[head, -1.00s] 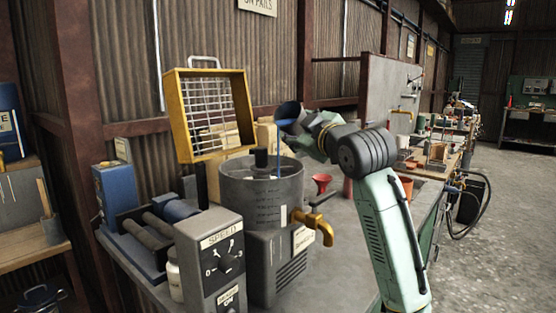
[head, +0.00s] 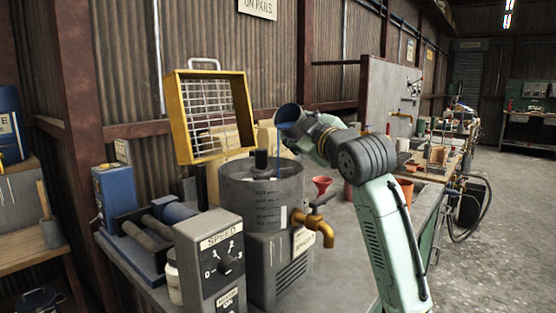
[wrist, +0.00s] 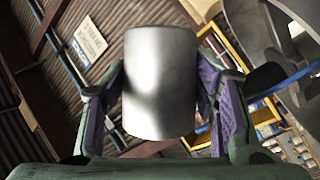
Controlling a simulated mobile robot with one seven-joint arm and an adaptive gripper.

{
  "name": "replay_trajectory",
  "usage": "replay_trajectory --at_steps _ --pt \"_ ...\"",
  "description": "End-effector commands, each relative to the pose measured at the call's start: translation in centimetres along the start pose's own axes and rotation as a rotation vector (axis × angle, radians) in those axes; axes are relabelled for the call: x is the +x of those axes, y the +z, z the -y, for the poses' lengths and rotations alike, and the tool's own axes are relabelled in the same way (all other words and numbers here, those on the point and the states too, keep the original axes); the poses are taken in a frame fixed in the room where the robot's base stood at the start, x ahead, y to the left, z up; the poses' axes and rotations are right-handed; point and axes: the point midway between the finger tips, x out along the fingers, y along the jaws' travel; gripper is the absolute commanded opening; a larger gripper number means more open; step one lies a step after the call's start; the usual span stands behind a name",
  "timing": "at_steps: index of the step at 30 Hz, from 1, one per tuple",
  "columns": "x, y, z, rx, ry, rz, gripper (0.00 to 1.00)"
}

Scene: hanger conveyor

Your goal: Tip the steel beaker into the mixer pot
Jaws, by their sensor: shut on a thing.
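The steel beaker (head: 297,126) is held tilted over the right part of the mixer pot, its mouth toward the left, with blue inside. A thin blue stream (head: 280,160) falls from its lip into the pot. The mixer pot (head: 255,200) is a grey cylinder with marks on its side, open at the top; its inside is mostly hidden. My gripper (head: 308,134) is shut on the beaker from the right. In the wrist view the beaker (wrist: 160,85) sits between both fingers.
A yellow guard frame with a wire grid (head: 208,118) stands raised behind the pot. A brass tap (head: 315,226) juts from the front. A speed box (head: 215,262) stands front left. A red funnel (head: 321,185) stands right of the pot.

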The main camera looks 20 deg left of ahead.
Motion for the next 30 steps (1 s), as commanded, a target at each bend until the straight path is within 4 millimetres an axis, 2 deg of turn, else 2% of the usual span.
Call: replay_trajectory --at_steps 10,30 --pt "-0.04 0.12 0.07 -0.069 0.03 -0.031 0.15" --pt "-0.03 0.12 0.1 -0.075 0.032 -0.034 0.15"
